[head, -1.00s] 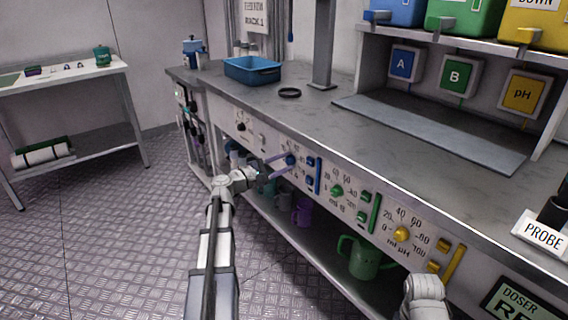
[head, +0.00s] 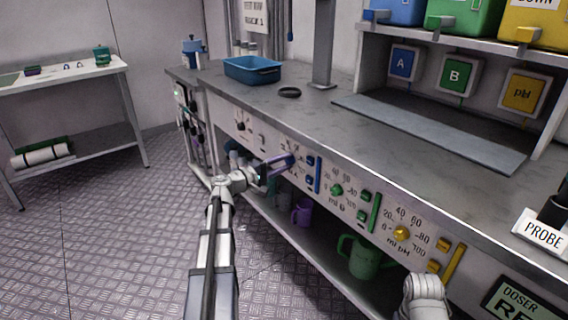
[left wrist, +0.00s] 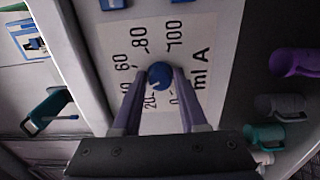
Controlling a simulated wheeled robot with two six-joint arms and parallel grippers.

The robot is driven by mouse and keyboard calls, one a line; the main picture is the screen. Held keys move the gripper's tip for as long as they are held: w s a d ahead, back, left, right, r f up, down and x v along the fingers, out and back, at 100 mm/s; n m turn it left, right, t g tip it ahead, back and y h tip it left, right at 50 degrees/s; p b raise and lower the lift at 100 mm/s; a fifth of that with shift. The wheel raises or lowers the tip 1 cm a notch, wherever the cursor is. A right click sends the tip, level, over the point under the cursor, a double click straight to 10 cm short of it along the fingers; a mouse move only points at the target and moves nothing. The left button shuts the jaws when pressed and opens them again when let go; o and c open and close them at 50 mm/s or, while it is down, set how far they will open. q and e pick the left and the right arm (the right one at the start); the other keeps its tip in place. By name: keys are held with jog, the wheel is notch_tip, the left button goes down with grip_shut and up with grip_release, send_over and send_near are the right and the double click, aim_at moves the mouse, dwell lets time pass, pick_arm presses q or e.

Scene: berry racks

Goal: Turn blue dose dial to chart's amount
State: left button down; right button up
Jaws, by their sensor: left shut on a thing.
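The blue dose dial (left wrist: 160,75) is a round knob on a white panel marked 0 to 100 and "ml A" in the left wrist view. In the head view the dial (head: 288,160) is on the bench front, partly behind the gripper. My left gripper (left wrist: 160,78) is shut on the dial, with one purple finger on each side; it also shows in the head view (head: 280,163). The mark the dial points to is hidden or too small to tell. A wall sign (head: 256,14) is cut off at the top, and I cannot read an amount on it.
Green (head: 336,190) and yellow (head: 401,233) dials sit along the same panel, with a blue bar (head: 318,175) just right of the blue dial. Mugs, including a green one (head: 362,258), stand on the shelf below. A blue tray (head: 252,70) is on the bench.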

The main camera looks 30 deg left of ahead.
dwell(0.4)
pick_arm(q)
jog(key=shift+c, duration=2.3)
grip_release()
jog(key=v, duration=0.8)
